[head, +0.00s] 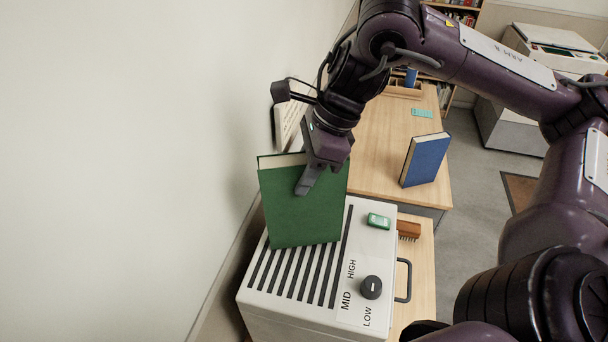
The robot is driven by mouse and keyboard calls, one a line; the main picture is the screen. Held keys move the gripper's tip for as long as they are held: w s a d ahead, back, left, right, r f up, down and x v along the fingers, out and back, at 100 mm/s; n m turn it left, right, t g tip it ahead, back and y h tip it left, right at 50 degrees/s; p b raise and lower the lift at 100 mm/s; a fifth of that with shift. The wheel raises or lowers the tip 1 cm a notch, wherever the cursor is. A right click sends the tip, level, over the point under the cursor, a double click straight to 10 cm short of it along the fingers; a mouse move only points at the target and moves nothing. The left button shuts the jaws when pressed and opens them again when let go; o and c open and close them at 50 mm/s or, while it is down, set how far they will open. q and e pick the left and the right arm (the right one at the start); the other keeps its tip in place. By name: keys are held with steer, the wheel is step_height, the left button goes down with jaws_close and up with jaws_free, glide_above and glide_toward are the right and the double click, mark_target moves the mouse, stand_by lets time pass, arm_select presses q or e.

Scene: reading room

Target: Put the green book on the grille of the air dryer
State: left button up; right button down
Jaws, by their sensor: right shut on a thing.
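The green book (290,215) is upright, with its page edges at the top. My right gripper (310,182) is shut on its upper part. The air dryer (290,320) is a white box with a dark slotted grille (300,277) on top and a knob (371,287) marked LOW, MID and HIGH. The book's lower edge is at the back part of the grille; I cannot tell whether it touches. The book hides part of the grille. My left gripper is not in view.
A small green item (379,221) lies on the dryer's top near the right edge. A brush (409,230) is beside the dryer. A blue book (425,160) stands on the wooden desk (385,150) behind. A wall (110,150) is close on the left.

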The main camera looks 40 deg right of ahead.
steer(key=shift+w+d+f, duration=0.1)
steer(key=shift+f, duration=0.3)
steer(key=c, duration=1)
jaws_free()
steer(key=shift+c, duration=0.2)
steer(key=shift+r, duration=0.15)
steer(key=shift+v, duration=3.55)
